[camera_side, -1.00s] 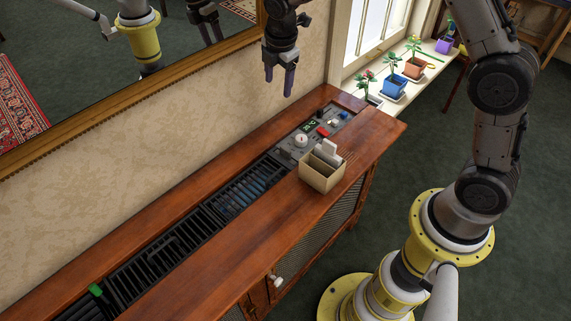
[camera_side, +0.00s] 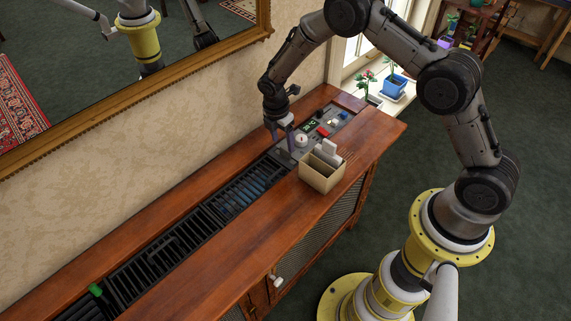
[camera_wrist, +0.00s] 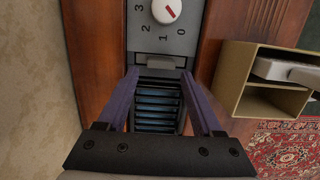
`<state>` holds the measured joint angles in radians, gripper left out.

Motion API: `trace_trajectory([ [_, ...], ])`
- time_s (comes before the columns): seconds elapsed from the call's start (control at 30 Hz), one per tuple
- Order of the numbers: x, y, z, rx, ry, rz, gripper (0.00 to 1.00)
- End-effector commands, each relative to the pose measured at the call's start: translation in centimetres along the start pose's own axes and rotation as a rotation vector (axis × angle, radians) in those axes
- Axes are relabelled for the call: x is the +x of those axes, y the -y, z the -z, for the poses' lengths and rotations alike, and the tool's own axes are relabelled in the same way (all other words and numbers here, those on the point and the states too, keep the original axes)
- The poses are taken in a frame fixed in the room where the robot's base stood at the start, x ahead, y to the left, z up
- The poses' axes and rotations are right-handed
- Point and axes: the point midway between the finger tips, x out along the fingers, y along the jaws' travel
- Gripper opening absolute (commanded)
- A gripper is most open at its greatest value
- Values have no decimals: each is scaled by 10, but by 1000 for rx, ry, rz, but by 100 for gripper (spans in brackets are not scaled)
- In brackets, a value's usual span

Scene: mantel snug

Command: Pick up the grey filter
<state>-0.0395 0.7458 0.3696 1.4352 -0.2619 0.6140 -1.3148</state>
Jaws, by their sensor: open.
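A grey plate (camera_wrist: 160,61) with a slot-like tab lies at the near end of the control panel in the wrist view. Light grey pieces (camera_side: 328,150) stand in a beige open box (camera_side: 318,179), also visible at the right of the wrist view (camera_wrist: 234,92). I cannot tell for certain which of these is the grey filter. My gripper (camera_side: 283,141) is open and points down over the panel's near end. In the wrist view its purple fingers (camera_wrist: 160,75) lie on either side of the strip, apart and empty, close to the grey plate.
The grey control panel (camera_wrist: 180,40) has a white dial with a red mark (camera_wrist: 166,10). Black grilles (camera_side: 158,250) run along the wooden cabinet top (camera_side: 235,262). The wall (camera_side: 190,120) and gilt mirror frame stand close behind. Potted plants line the windowsill.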

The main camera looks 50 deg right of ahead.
Motion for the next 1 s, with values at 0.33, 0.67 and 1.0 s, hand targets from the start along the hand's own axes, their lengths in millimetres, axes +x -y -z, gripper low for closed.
trace_trajectory([
  [0.33, 41, 2, -4, 0, 0, 2, 68],
  [0.67, 53, 1, -4, 0, 0, -1, 68],
  [1.0, 53, 1, -4, 0, 0, -1, 17],
])
